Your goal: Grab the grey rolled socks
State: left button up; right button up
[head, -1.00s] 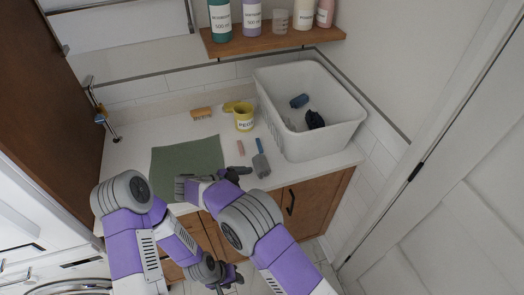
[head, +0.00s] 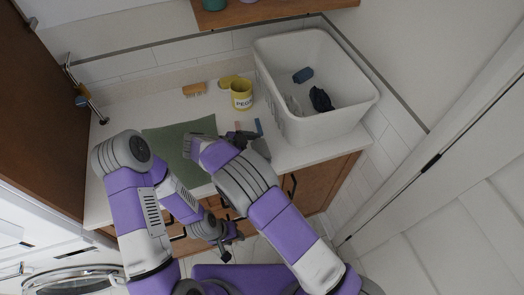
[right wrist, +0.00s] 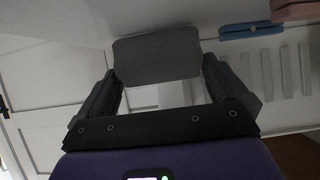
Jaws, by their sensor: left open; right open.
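The grey rolled socks (right wrist: 157,57) lie near the front edge of the white counter, a textured grey roll in the right wrist view. In the head view the socks (head: 261,148) are partly hidden by my right gripper (head: 243,138). My right gripper is open, with its fingers on either side of the roll's near end in the right wrist view (right wrist: 160,75); I cannot tell whether they touch it. My left gripper (head: 228,245) is open and empty, low in front of the cabinet doors.
A white basket (head: 345,117) with dark rolled items stands right of the socks. A blue item (head: 258,126) lies just behind them. A yellow mug (head: 241,95), a wooden brush (head: 194,90) and a green mat (head: 170,140) are on the counter. A shelf (head: 270,14) hangs above.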

jog(key=shift+d, duration=0.1)
jog(key=shift+c, duration=0.2)
jog(key=c, duration=0.7)
jog(key=shift+w, duration=0.1)
jog(key=shift+c, duration=0.2)
